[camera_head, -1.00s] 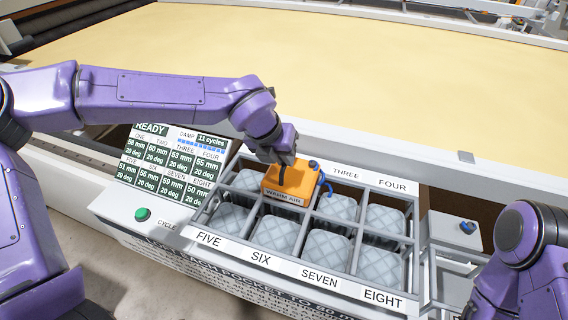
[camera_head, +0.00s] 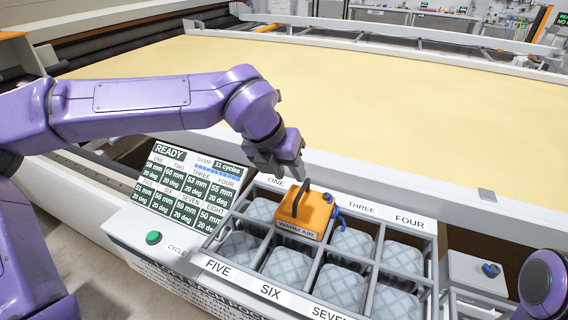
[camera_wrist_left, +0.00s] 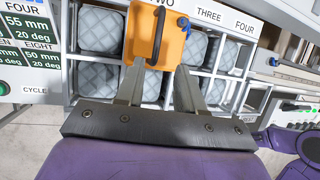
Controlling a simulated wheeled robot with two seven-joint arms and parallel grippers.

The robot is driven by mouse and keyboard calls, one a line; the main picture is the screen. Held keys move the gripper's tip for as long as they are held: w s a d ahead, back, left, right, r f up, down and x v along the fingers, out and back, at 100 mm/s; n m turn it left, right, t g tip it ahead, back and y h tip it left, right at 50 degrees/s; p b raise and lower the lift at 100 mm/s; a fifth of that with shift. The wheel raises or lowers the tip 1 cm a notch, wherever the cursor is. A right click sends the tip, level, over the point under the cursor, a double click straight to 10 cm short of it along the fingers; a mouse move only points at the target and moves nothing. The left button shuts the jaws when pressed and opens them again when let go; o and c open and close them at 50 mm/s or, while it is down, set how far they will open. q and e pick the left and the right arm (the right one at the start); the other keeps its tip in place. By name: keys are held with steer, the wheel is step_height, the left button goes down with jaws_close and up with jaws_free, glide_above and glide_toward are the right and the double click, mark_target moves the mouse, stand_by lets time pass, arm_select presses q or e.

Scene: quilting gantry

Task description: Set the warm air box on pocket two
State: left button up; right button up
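The orange warm air box (camera_head: 302,215), with a black handle and a blue fitting on its right, sits on the second pocket of the rack's back row, between ONE and THREE. In the left wrist view the box (camera_wrist_left: 150,48) is just below a partly covered TWO label. My left gripper (camera_head: 284,172) is behind and above the box, clear of its handle. In the wrist view its two fingers (camera_wrist_left: 161,78) stand apart with nothing between the tips. My right gripper is out of view; only part of my right arm shows at the lower right.
The pocket rack (camera_head: 357,256) holds grey quilted pads in the other visible pockets. A READY display (camera_head: 188,182) and a green button (camera_head: 153,238) are at its left. A grey block with a blue knob (camera_head: 490,269) is at its right. The wide yellow bed (camera_head: 370,100) lies behind.

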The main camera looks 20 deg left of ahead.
arm_select(q)
steer(key=v, duration=0.4)
steer(key=shift+f, duration=0.1)
stand_by(1.2)
